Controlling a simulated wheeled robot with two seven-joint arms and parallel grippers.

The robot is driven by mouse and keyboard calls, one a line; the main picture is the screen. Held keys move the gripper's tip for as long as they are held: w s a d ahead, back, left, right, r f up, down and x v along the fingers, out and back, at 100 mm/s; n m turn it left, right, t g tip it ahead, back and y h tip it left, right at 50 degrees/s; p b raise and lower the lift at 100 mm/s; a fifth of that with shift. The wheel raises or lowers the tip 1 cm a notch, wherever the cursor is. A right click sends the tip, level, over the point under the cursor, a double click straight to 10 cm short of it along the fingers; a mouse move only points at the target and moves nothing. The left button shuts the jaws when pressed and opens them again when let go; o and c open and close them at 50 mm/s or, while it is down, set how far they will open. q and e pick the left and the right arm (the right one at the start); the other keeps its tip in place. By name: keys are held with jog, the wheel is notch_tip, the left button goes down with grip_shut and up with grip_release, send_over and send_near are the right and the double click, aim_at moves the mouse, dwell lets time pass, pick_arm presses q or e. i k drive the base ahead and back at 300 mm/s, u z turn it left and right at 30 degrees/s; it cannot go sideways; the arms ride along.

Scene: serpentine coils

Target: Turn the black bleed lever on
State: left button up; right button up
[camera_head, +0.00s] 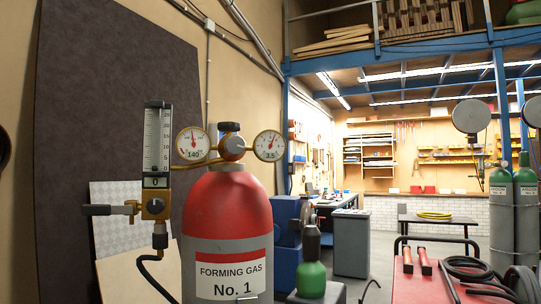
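A black lever (97,210) sticks out to the left, level, from a brass fitting (133,209) at the lower left of the head view. The fitting joins a brass valve body (155,206) under a clear flow tube (158,142) with a scale. A black hose (150,270) hangs below it. A red cylinder (228,215) marked "FORMING GAS No. 1" stands just to the right. Its regulator has two round gauges, the left (193,144) reading 140 and the right (268,146) reading 3.5. Neither of my grippers is in view.
A dark panel (105,100) leans on the wall behind the lever. A small green bottle (311,278) with a black top stands right of the red cylinder. A red surface (430,285) with black hose is at the lower right. Green-topped cylinders (501,220) stand beyond.

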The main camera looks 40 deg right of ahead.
aim_at(87, 210)
jog(key=u, duration=0.3)
jog(key=k, duration=0.4)
jog(key=u, duration=1.1)
jog(key=i, duration=0.8)
jog(key=z, duration=0.8)
